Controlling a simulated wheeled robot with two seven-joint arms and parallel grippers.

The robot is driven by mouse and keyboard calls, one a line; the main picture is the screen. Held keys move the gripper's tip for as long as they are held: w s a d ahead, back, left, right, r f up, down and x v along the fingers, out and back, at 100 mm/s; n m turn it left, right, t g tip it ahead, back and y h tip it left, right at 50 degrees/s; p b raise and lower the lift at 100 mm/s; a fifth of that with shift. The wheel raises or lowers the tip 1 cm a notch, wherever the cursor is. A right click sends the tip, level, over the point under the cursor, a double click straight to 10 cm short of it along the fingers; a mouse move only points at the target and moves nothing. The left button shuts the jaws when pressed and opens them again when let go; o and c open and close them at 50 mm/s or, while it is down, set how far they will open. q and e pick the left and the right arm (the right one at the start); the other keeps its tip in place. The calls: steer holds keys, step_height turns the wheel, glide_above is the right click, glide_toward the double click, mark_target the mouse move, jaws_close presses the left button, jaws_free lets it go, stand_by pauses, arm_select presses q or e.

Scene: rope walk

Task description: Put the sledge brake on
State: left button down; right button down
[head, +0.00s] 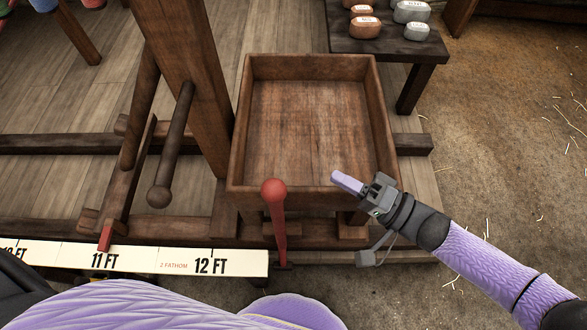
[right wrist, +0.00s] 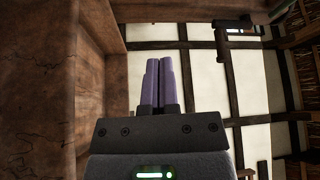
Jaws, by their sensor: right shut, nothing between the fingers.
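The brake lever (head: 278,225), red with a round red knob, stands nearly upright at the near side of the sledge. The sledge carries an empty open wooden tray (head: 378,110). My right gripper (head: 348,183) is at the tray's near right corner, right of the red knob and apart from it. Its lilac fingers are together with nothing between them, as the right wrist view (right wrist: 158,65) also shows. The lever is not seen in the right wrist view. My left gripper is not in view.
A thick wooden post (head: 185,70) and a round-ended wooden handle (head: 170,150) stand left of the tray. A marked measuring strip (head: 150,261) lies left of the lever. A dark table (head: 395,42) with labelled weights (head: 365,27) stands behind. The floor at right is open.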

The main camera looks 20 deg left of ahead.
steer(key=s+a+b, duration=0.1)
steer(key=a+b, duration=0.2)
steer(key=a, duration=0.6)
steer(key=shift+s, duration=0.3)
